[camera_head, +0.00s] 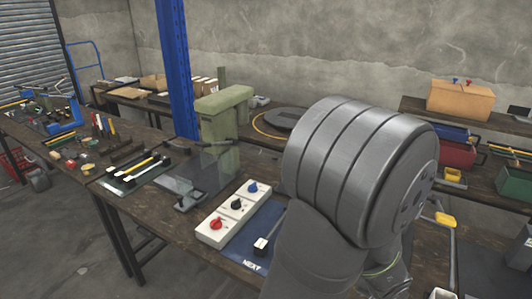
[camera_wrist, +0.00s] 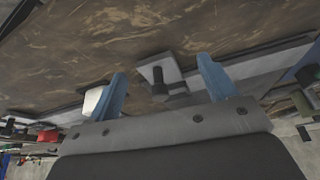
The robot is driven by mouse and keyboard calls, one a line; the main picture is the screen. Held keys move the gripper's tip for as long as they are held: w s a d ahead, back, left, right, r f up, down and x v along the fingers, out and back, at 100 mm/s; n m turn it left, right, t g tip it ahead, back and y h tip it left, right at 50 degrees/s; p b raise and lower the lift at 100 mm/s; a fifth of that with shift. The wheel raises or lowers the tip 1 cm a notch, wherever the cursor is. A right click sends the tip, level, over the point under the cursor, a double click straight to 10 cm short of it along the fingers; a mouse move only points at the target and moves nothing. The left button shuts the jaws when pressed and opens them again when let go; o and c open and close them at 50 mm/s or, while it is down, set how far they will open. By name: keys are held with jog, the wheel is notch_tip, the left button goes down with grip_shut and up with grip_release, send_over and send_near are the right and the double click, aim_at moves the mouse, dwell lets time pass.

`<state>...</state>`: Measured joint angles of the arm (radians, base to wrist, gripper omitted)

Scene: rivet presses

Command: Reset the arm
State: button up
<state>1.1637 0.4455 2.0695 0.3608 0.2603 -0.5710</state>
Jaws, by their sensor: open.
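My gripper shows in the wrist view, where its two blue fingers (camera_wrist: 165,85) stand wide apart with nothing between them. A brown, scuffed surface fills the upper part of that view beyond the fingers. A pale plate with a dark knob (camera_wrist: 159,82) appears behind the gap between the fingers; I cannot tell how far off it is. In the head view my grey arm covers the right middle, and my gripper does not show there.
A white control box (camera_head: 235,215) with red, black and blue knobs sits on the wooden bench beside a blue mat (camera_head: 240,248). A green press (camera_head: 222,115) stands behind it, near a blue post (camera_head: 177,70). Tools (camera_head: 135,168) lie on the left.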

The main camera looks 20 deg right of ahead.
jog(key=shift+w+a+r, duration=0.1)
jog(key=shift+w+a, duration=0.35)
jog(key=shift+w, duration=0.3)
jog(key=shift+w+a+r, duration=0.1)
jog(key=shift+w+a, duration=0.35)
jog(key=shift+w, duration=0.25)
jog(key=a+r+n+t, duration=0.1)
jog(key=a+r, duration=0.4)
jog(key=a, duration=0.3)
jog(key=a+r+n, duration=0.2)
jog(key=a+r, duration=0.2)
jog(key=a, duration=0.3)
jog(key=a+r+n+t, duration=0.1)
jog(key=a+r, duration=0.4)
jog(key=a, duration=0.3)
jog(key=s+a+n+y, duration=0.1)
jog(key=s+a, duration=0.4)
jog(key=a, duration=0.2)
jog(key=shift+s+a+f+n, duration=0.15)
jog(key=shift+s+a+n, duration=0.1)
jog(key=shift+n, duration=0.15)
